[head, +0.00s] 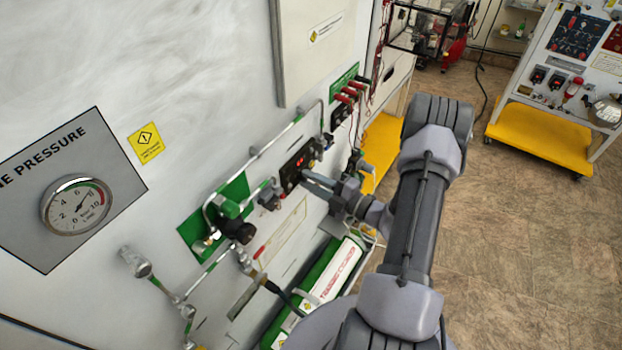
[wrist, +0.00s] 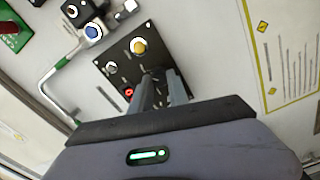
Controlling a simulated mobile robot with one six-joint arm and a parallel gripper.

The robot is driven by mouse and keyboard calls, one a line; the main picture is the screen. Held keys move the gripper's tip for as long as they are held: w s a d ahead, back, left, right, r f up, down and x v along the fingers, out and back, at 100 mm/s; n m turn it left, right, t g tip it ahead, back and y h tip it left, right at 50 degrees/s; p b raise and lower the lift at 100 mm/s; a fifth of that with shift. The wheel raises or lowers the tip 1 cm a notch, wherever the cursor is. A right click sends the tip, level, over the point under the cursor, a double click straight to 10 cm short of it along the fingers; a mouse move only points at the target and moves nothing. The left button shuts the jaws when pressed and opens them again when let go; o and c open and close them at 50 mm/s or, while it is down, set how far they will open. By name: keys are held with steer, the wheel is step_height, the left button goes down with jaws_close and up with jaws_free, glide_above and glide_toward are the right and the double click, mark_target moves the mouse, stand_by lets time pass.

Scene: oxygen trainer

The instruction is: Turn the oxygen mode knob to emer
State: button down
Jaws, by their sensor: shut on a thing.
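A black control panel (wrist: 128,62) is on the pale wall in the wrist view. It carries a yellow round knob or button (wrist: 138,46), a pale one (wrist: 111,67) and a red ringed one (wrist: 128,92). My gripper (wrist: 158,75) reaches its lower right part, with the fingers shut on a small knob that they mostly hide. I cannot read its label or setting.
A pipe (head: 262,150) runs beside the panel, and a green valve plate (head: 215,215) is to its left. A green cylinder (head: 325,285) lies below. Red-handled connectors (head: 350,92) are above right. The floor at right is open, with a yellow-based trolley (head: 545,135) farther back.

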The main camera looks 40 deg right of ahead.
steer(key=shift+m, duration=0.3)
steer(key=c, duration=1.3)
jaws_free()
steer(key=shift+o, duration=0.2)
steer(key=b+v, duration=0.1)
steer(key=v, duration=1.6)
steer(key=shift+s+b, duration=0.2)
steer(key=shift+b, duration=0.15)
steer(key=shift+d+f, duration=0.1)
